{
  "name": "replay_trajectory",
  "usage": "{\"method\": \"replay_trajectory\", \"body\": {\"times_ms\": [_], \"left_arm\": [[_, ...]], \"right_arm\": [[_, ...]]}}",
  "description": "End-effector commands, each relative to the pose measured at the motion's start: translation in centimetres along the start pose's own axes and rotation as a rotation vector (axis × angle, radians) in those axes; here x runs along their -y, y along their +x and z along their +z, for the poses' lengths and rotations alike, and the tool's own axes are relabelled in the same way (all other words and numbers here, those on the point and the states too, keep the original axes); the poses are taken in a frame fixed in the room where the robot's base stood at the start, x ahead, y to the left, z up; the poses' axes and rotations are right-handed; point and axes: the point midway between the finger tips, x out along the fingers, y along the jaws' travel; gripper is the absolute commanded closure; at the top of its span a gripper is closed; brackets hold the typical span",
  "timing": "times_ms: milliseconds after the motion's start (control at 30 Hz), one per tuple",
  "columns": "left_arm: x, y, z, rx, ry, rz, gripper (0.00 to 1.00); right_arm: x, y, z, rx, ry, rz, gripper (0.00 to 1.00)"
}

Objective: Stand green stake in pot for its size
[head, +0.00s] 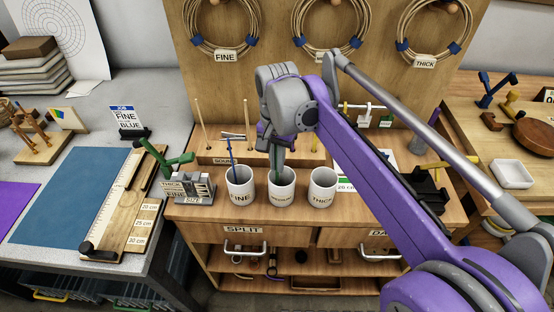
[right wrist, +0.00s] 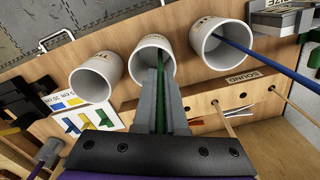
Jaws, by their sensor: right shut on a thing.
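Three white pots stand in a row on the wooden bench: FINE (head: 240,192), the middle pot (head: 281,192) with a label too small to read surely, and THICK (head: 322,190). My right gripper (head: 277,150) is above the middle pot, fingers down. In the right wrist view its fingers (right wrist: 160,100) are shut on the green stake (right wrist: 160,75). The stake's far end reaches into the mouth of the middle pot (right wrist: 143,72); whether it touches the bottom is hidden. A blue stake (head: 231,158) leans in the FINE pot, also seen in the right wrist view (right wrist: 255,60). My left gripper is not in view.
A grey size gauge (head: 188,190) with a green lever stands left of the pots. Pale upright sticks (head: 200,126) rise from a rack behind. A job sign (head: 126,117) reads FINE = BLUE. Cane coils (head: 222,27) hang on the back board.

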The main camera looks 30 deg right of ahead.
Motion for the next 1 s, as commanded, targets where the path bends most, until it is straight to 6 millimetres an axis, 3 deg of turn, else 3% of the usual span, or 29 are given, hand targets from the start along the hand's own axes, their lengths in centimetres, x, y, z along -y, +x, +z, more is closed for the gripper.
{"method": "replay_trajectory", "body": {"times_ms": [33,200,567,667,1000], "left_arm": [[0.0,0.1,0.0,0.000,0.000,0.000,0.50],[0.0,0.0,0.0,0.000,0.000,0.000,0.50],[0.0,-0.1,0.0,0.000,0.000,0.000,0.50],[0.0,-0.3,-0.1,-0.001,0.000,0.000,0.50],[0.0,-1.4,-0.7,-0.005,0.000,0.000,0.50]], "right_arm": [[0.0,0.1,0.0,0.000,0.000,0.000,0.88],[0.0,0.0,0.0,0.000,0.000,0.000,0.57],[0.0,-0.4,0.0,0.000,0.000,0.000,0.56],[0.0,-1.6,0.0,0.000,0.000,0.000,0.56],[0.0,-8.3,0.0,0.000,0.000,0.000,0.56]]}}
